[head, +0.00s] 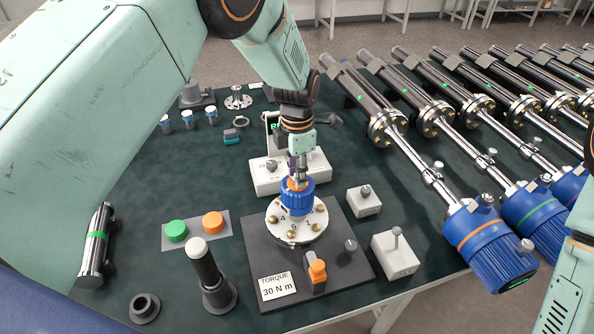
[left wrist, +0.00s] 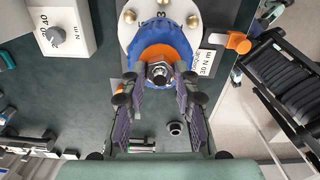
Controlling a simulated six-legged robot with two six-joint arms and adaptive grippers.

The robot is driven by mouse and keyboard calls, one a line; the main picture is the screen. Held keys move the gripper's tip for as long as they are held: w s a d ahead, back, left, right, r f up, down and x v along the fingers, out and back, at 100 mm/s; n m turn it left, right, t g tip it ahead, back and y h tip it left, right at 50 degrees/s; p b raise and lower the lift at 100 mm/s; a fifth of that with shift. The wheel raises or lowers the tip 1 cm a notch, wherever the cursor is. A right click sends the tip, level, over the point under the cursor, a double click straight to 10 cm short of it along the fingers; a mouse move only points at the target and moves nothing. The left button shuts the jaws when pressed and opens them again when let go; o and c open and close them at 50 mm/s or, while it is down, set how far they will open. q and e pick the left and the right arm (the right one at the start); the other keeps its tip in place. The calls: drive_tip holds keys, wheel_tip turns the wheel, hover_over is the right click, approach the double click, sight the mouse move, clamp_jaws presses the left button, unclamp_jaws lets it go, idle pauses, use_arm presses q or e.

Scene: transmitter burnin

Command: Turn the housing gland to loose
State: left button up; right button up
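The blue housing (head: 298,204) stands upright on a silver flange disc (head: 283,232) with brass bolts and numbers, on a dark base plate. Its top is orange. In the left wrist view the blue housing (left wrist: 160,33) carries a silver hex gland (left wrist: 160,73) at the middle of its orange face. My left gripper (head: 298,174) points down over the housing. In the left wrist view its fingers (left wrist: 159,84) are open, one on each side of the gland, with a small gap visible. In the head view the gripper hides the gland. My right gripper is not in view.
A "TORQUE 30 N m" card (head: 278,287) and an orange-topped lever (head: 317,270) stand in front. A black post with white knob (head: 206,266) is front left, green (head: 176,231) and orange buttons behind it. Switch boxes (head: 395,253) stand right. Long transmitters (head: 485,238) line the right.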

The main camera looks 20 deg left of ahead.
use_arm(q)
drive_tip(key=o, duration=0.5)
drive_tip(key=shift+r, duration=0.1)
drive_tip(key=shift+r, duration=0.3)
wheel_tip(320, 180, up, 11)
drive_tip(key=shift+r, duration=0.15)
